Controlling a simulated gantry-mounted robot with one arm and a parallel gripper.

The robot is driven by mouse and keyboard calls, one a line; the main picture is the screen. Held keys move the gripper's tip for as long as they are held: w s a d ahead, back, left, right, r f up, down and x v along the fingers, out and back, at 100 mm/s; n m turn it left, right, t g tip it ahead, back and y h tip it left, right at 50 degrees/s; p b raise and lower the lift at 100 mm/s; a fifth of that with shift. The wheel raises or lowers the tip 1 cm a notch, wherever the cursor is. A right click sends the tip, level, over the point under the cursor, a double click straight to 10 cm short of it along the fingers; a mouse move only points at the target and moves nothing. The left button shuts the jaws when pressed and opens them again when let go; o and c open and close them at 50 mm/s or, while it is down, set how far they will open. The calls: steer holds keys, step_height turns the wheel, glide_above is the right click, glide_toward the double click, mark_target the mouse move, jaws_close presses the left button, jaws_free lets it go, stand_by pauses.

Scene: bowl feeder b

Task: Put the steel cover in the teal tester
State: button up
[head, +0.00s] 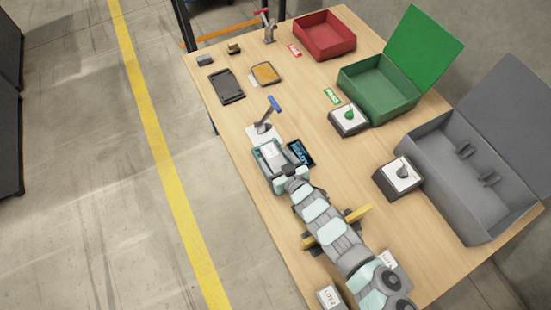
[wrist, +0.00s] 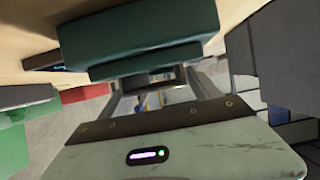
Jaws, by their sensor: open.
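The teal tester (head: 262,160) stands mid-table, with a pale plate inside its frame and a dark screen (head: 300,153) at its right. A blue-handled lever (head: 274,103) rises behind it. In the wrist view a dark teal block (wrist: 140,45), apparently the tester, fills the top, close to my gripper. My gripper (wrist: 158,98) is open, and I see nothing held between its fingers. In the head view my arm's end is at the tester's front right, hiding part of it. I cannot pick out the steel cover with certainty; the pale plate may be it.
A black tray (head: 227,86) and an orange-topped tray (head: 265,74) lie behind. A red bin (head: 325,46), green lidded bin (head: 365,97) and grey lidded box (head: 465,208) line the right, with two lever boxes before them. A yellow bar (head: 358,213) lies beside my arm.

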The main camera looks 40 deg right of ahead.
steer(key=p+v, duration=0.3)
steer(key=v, duration=0.4)
steer(key=shift+s+r, duration=0.1)
steer(key=shift+s, duration=0.1)
steer(key=shift+c, duration=0.3)
